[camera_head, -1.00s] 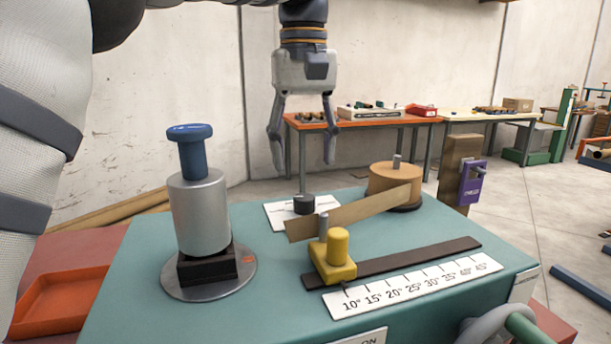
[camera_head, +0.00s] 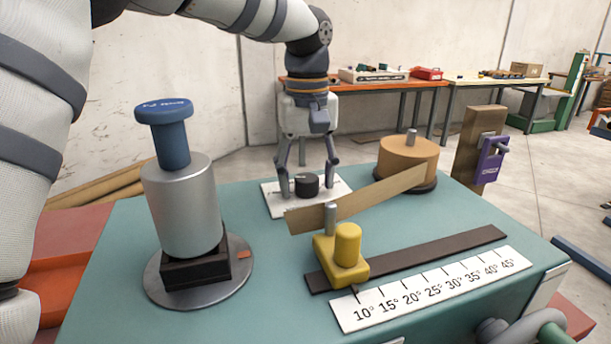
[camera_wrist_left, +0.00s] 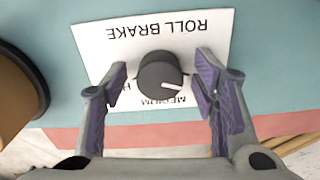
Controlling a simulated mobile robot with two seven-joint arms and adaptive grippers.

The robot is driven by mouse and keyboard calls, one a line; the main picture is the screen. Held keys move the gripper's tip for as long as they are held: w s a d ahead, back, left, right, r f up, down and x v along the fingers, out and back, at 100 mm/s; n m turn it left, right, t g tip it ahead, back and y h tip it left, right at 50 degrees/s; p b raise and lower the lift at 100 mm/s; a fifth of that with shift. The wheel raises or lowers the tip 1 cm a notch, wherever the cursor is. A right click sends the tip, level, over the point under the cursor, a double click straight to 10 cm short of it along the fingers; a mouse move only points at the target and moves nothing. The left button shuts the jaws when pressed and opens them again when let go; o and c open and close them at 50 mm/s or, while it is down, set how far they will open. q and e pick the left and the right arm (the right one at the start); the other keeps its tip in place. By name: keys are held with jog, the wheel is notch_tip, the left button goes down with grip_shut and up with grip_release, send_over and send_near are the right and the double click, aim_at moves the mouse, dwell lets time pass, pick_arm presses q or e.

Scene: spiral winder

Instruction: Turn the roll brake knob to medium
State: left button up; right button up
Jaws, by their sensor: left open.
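The roll brake knob (camera_head: 306,186) is a short black cylinder on a white label plate (camera_head: 272,199) at the back of the teal table. In the left wrist view the knob (camera_wrist_left: 161,74) has a white pointer line toward its right side in the picture. The plate (camera_wrist_left: 205,25) reads "ROLL BRAKE" and "MEDIUM", upside down; another label is mostly hidden. My left gripper (camera_head: 308,191) is open and points down, with a finger on each side of the knob. In the wrist view its purple-padded fingers (camera_wrist_left: 163,98) show gaps to the knob. My right gripper is not in view.
A tan paper strip (camera_head: 360,199) runs from the brown roll (camera_head: 407,157) to a post near the yellow slider block (camera_head: 341,255), just in front of the knob. A silver cylinder with blue knob (camera_head: 165,112) stands left. An angle scale (camera_head: 432,290) lies at the front.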

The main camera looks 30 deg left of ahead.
pick_arm(q)
jog(key=shift+f, duration=0.15)
jog(key=c, duration=1.2)
jog(key=shift+o, duration=0.2)
jog(key=shift+m, duration=0.3)
jog(key=m, duration=0.6)
jog(key=shift+a, duration=0.1)
jog(key=m, duration=0.7)
jog(key=shift+m, duration=0.3)
jog(key=o, duration=1.2)
jog(key=shift+c, duration=0.2)
